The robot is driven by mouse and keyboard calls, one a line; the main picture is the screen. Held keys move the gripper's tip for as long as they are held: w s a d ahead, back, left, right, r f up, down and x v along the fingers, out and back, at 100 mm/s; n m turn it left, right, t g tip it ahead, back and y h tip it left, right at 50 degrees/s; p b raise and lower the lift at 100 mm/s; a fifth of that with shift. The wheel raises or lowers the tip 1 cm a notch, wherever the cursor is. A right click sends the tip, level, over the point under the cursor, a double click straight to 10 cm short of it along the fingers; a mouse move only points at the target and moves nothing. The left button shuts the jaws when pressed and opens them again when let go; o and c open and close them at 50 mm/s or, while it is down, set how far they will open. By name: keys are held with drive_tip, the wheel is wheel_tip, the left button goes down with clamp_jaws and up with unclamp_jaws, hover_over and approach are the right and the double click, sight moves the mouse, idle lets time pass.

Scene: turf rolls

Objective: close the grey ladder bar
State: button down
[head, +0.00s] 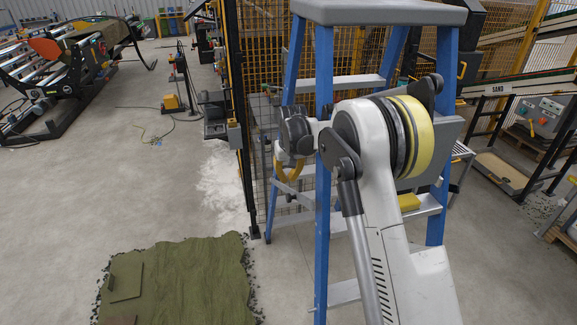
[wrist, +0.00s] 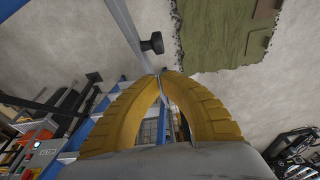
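A blue stepladder (head: 322,150) with grey treads and a grey top stands open at the centre of the head view. In the wrist view the grey ladder bar (wrist: 127,25) runs from the top edge down to my fingertips. A black knob (wrist: 152,44) sticks out beside it. My gripper (wrist: 161,76) has its two yellow fingers arched together, tips nearly meeting, with the bar's thin end seeming to lie between them. In the head view my gripper (head: 289,176) is at the ladder's left side; the bar is hard to make out there, and my arm hides part of the ladder.
A yellow-framed mesh fence (head: 262,60) stands close behind the ladder. A green turf piece (head: 190,285) lies on the floor at lower left; it also shows in the wrist view (wrist: 215,35). Machines stand at right and far left. The left floor is mostly clear.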

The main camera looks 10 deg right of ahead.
drive_tip(key=shift+s+d+f, duration=0.1)
drive_tip(key=shift+s+f, duration=0.3)
drive_tip(key=shift+f, duration=0.2)
drive_tip(key=shift+s+f, duration=0.4)
drive_tip(key=shift+f, duration=0.2)
drive_tip(key=s+f+t+b, duration=0.2)
drive_tip(key=s+f+b, duration=0.5)
drive_tip(key=f+b, duration=0.3)
wheel_tip(320, 180, down, 2)
drive_tip(key=shift+f+t, duration=0.15)
drive_tip(key=shift+t, duration=0.25)
